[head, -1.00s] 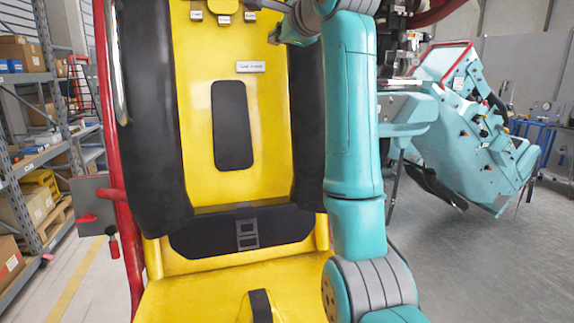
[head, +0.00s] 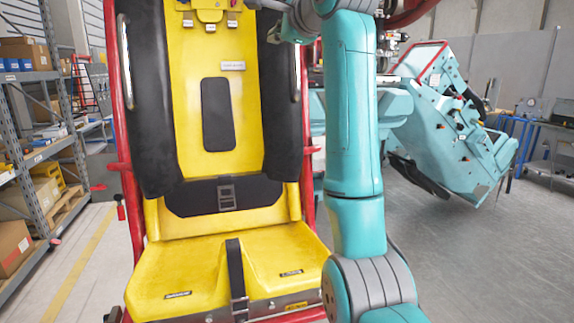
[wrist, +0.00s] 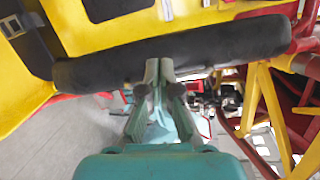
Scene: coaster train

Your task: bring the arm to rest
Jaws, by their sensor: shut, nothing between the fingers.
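My gripper (wrist: 159,70) shows in the wrist view with its fingers together and nothing between them. Its tips are in front of a black padded bar (wrist: 225,42) of the ride seat; I cannot tell whether they touch. In the head view my teal arm (head: 350,110) stands upright right of centre, and its far end runs up toward the top edge. The gripper's fingers cannot be made out there. The yellow coaster seat (head: 232,90) faces me, with black padded restraints (head: 283,105) on both sides and a black belt (head: 236,270) over the seat pan.
A red tube frame (head: 130,215) surrounds the seat. A tilted teal machine part (head: 455,135) stands behind on the right. Metal shelves with boxes (head: 20,160) line the left. A workbench (head: 550,130) is at the far right. Grey floor (head: 440,260) is open at the right.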

